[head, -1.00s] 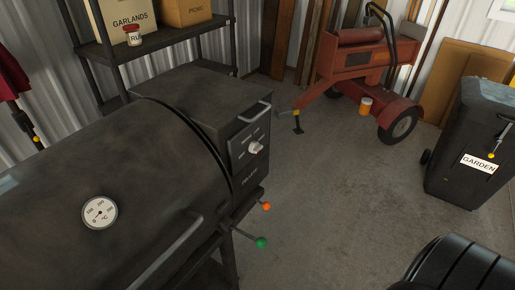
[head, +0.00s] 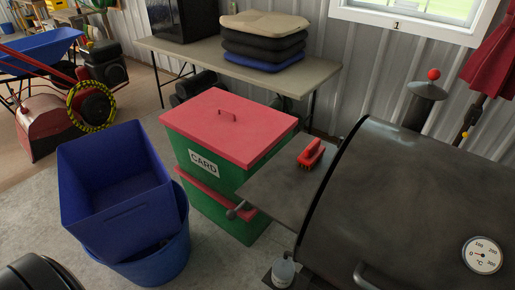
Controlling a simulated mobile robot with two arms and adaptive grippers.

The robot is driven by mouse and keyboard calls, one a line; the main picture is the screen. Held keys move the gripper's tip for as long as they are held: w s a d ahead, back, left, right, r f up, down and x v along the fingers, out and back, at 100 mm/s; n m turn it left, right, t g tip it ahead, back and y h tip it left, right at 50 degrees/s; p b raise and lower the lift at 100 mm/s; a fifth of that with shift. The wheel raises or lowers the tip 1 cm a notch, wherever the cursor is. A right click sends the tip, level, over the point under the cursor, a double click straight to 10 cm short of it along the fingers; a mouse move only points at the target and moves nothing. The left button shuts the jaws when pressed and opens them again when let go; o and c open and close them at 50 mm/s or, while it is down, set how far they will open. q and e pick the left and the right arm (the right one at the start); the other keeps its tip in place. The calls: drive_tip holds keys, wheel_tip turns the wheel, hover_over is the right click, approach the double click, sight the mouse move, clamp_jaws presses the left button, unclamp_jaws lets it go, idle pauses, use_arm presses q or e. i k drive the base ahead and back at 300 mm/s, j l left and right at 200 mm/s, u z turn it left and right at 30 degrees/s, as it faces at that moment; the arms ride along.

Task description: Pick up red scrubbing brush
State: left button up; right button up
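In the head view, a red scrubbing brush (head: 311,154) lies on the dark side shelf (head: 268,189) of a black smoker grill (head: 398,208). It sits near the shelf's back edge, close to the grill barrel and just right of the red-lidded bin. Its dark bristles seem to face down. Neither of my grippers shows in the view.
A green bin with a red lid (head: 228,124), labelled CARD, stands left of the shelf. Blue tubs (head: 115,190) stand on the floor at left. Behind is a table (head: 215,58) with stacked cushions (head: 262,42). A small white container (head: 283,271) hangs under the grill.

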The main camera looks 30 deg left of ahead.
sight(314, 151)
drive_tip(key=u, duration=0.4)
drive_tip(key=i+j+u, duration=0.15)
drive_tip(key=i+j, duration=0.2)
drive_tip(key=j, duration=0.2)
drive_tip(key=i+j+u, duration=0.1)
drive_tip(key=i+j, duration=0.3)
drive_tip(key=j+z, duration=0.1)
drive_tip(key=u, duration=0.15)
drive_tip(key=i+j, duration=0.05)
